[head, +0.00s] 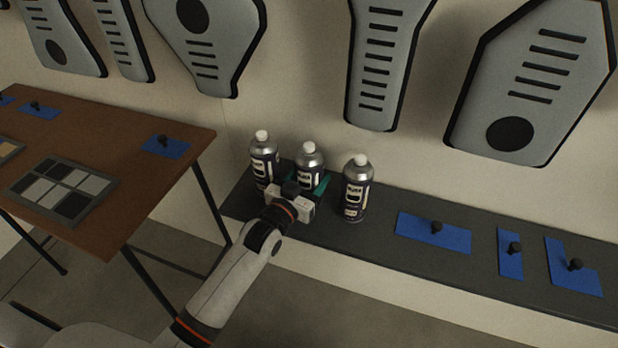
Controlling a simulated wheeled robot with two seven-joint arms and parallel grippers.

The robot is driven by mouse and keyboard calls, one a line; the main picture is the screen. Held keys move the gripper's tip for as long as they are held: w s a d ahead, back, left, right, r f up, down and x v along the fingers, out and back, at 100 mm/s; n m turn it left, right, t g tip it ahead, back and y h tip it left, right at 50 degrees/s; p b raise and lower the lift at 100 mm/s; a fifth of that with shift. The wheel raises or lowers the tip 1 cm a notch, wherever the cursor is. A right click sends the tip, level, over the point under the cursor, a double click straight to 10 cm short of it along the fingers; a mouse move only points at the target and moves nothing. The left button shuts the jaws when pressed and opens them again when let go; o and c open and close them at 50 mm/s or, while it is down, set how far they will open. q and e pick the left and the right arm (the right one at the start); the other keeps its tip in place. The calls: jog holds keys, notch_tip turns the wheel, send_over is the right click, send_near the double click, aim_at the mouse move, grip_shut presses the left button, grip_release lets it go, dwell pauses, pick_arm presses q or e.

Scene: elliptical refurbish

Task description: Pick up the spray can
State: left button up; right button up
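Three spray cans with white caps and dark blue and silver labels stand upright on a dark shelf: a left can (263,158), a middle can (309,158) and a right can (355,188). My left gripper (305,188) is at the middle can, in front of its lower part. A teal finger shows close beside that can's right side. My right gripper is not in view.
The dark shelf (380,236) runs along the wall and carries blue pads (432,231) with black knobs on the right. A brown table (150,187) with a patterned tray (62,190) stands at left. Grey panels (540,75) hang above.

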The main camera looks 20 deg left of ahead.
aim_at(306, 148)
pick_arm(q)
jog(key=shift+r, duration=0.1)
notch_tip(306, 148, up, 10)
jog(key=shift+f+p, duration=0.1)
jog(key=shift+p, duration=0.45)
